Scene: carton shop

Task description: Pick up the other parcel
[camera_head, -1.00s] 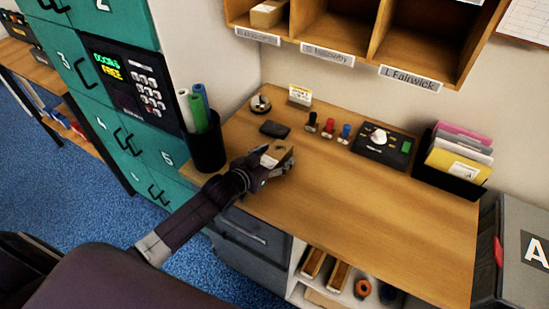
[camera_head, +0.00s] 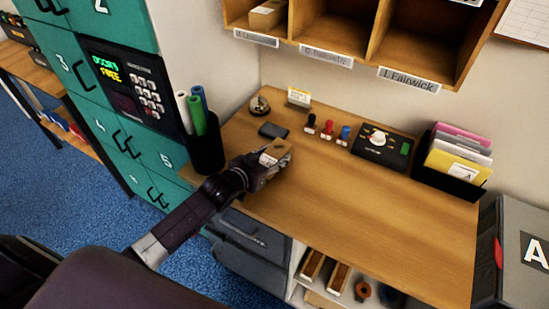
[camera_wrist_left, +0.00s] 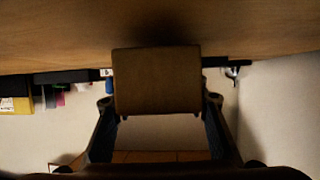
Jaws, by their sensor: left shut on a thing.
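A small brown cardboard parcel (camera_head: 277,150) with a pale label is in my left gripper (camera_head: 272,164), over the left part of the wooden desk. In the left wrist view the parcel (camera_wrist_left: 157,82) sits between the two fingers, which press on its sides. The left gripper is shut on it. I cannot tell from these views whether the parcel touches the desk. Another brown parcel (camera_head: 268,14) lies in the left compartment of the wall shelf. My right gripper is not in view.
The desk (camera_head: 360,210) is clear in the middle and front. Along its back stand a bell (camera_head: 259,105), stamps (camera_head: 327,128), a black device (camera_head: 383,147) and a folder holder (camera_head: 450,178). A grey box (camera_head: 515,250) is at right.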

